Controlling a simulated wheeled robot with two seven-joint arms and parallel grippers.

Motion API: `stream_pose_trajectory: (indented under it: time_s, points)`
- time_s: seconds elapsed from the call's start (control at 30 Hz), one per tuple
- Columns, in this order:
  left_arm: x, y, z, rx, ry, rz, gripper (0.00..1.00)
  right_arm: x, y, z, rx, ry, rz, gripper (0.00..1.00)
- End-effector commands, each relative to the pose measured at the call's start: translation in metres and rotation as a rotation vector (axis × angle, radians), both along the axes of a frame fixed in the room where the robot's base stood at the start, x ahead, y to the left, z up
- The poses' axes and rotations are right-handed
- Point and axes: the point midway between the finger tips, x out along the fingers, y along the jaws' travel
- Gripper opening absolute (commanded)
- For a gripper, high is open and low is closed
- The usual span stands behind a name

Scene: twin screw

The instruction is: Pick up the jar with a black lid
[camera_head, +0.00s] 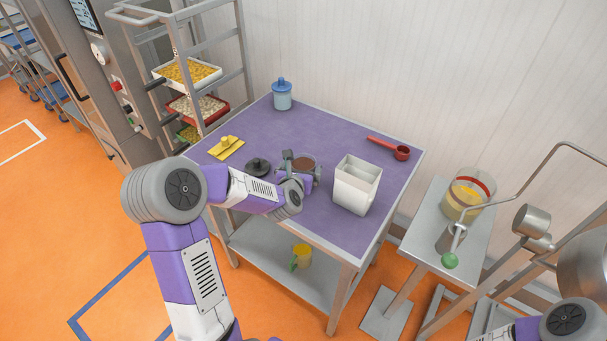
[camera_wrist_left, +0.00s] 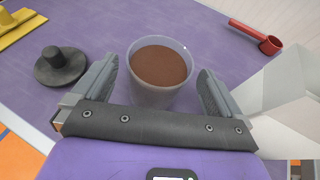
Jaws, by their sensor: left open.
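The jar (camera_head: 304,164) is an open, clear-walled cup with brown contents, upright on the purple table. In the left wrist view, the jar (camera_wrist_left: 160,72) stands between the two fingers of my left gripper (camera_wrist_left: 158,80). The fingers are open, one on each side, with a gap visible at the right; contact at the left is unclear. In the head view, my left gripper (camera_head: 302,168) partly hides the jar. The black lid (camera_wrist_left: 62,66) is off the jar and lies flat on the table to its left; it also shows in the head view (camera_head: 258,166). My right gripper is out of view.
A white two-compartment container (camera_head: 354,187) stands close to the right of the jar. A red scoop (camera_head: 390,148), a blue lidded jar (camera_head: 282,97) and a yellow scraper (camera_head: 227,148) are farther away. The table's middle back is clear.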

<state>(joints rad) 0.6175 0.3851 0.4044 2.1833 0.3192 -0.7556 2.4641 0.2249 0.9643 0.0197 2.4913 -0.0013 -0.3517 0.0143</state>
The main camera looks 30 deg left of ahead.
Motion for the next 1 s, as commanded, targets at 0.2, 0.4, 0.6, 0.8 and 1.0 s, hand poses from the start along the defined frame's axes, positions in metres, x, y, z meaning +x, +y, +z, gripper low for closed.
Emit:
stream_pose_trajectory:
  time_s: [0.2,0.4,0.6,0.8,1.0]
  points:
    - [0.018,0.006,-0.008,0.000,0.001,0.000,1.00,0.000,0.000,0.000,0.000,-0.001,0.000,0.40]
    - [0.019,0.006,-0.008,0.001,0.001,0.000,1.00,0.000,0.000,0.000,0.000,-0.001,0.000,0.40]
    - [0.018,0.006,-0.008,0.000,0.001,0.000,0.74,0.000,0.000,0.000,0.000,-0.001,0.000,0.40]
    - [0.018,0.006,-0.008,0.000,0.001,0.001,0.43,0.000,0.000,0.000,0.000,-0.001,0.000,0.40]
    - [0.019,0.006,-0.007,0.001,-0.002,0.001,0.42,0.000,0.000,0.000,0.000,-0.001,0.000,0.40]
